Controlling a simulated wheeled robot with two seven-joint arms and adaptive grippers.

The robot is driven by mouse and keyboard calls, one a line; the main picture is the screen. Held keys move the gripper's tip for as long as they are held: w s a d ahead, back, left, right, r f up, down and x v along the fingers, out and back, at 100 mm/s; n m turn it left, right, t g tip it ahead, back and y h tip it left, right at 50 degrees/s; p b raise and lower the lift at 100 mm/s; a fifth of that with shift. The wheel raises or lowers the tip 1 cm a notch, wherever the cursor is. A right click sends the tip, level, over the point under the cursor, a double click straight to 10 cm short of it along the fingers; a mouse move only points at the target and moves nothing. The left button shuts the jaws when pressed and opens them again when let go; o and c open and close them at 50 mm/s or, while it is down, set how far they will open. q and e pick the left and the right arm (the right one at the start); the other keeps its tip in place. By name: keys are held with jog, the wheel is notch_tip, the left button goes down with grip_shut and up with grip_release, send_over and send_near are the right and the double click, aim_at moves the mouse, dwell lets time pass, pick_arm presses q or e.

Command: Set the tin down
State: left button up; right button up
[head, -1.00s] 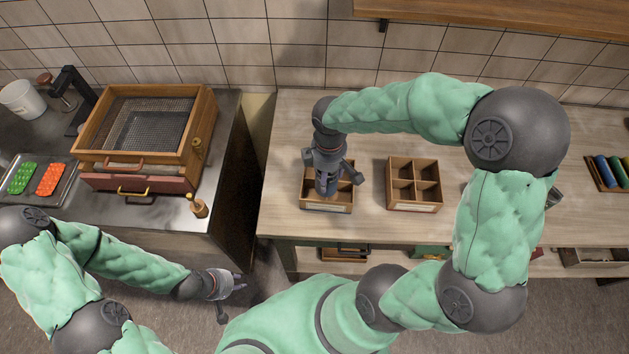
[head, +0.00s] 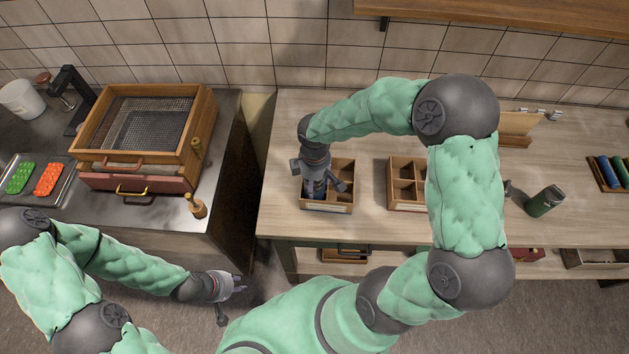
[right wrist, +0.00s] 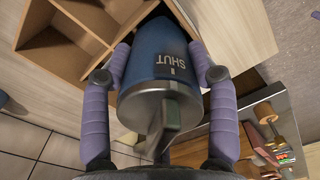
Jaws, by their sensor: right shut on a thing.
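A blue tin (right wrist: 165,50) with a grey lid and a dark label reading SHUT is between the two purple fingers of my right gripper (right wrist: 160,95), which is shut on it. In the head view my right gripper (head: 316,186) points down over the left side of the left divided wooden box (head: 328,207), and only a little of the tin shows. The tin's far end is at or in a left compartment; whether it touches the bottom is hidden. My left gripper (head: 236,284) hangs empty at lower left, away from the tables; its finger opening is too small to judge.
A second divided wooden box (head: 405,207) stands to the right, partly behind my right arm. A framed sieve box (head: 150,120) is on the left counter.

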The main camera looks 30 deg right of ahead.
jog(key=shift+f, duration=0.1)
jog(key=shift+f+b, duration=0.35)
jog(key=shift+f, duration=0.15)
jog(key=o, duration=1.3)
jog(key=shift+o, duration=0.2)
jog(key=shift+r, duration=0.4)
notch_tip(320, 180, up, 12)
jog(key=shift+r+p, duration=0.25)
jog(key=shift+p, duration=0.9)
